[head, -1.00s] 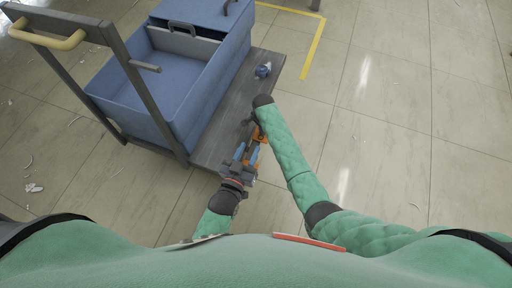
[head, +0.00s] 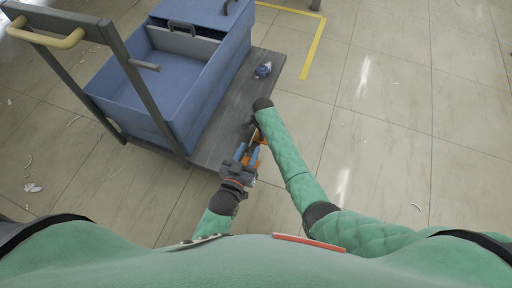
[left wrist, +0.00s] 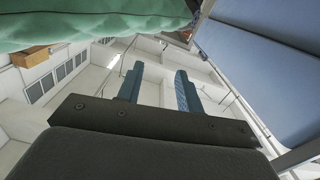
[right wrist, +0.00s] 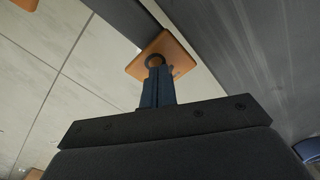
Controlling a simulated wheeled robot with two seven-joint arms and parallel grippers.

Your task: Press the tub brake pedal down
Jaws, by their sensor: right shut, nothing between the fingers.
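The orange pedal plate (right wrist: 163,56) shows in the right wrist view beside the grey cart deck, with a dark ring on it. My right gripper (right wrist: 155,68) is shut and empty, its blue fingertips at the ring; whether they touch the plate I cannot tell. In the head view orange parts (head: 254,158) show by the deck's near edge, partly covered by my arms and grippers. My left gripper (left wrist: 158,76) is open and empty, its two blue fingers apart. In the head view it (head: 246,152) is close beside the orange parts.
The blue tub (head: 178,80) stands on the grey cart deck (head: 215,150), with a push handle (head: 48,40) at the left. Tiled floor to the right is clear.

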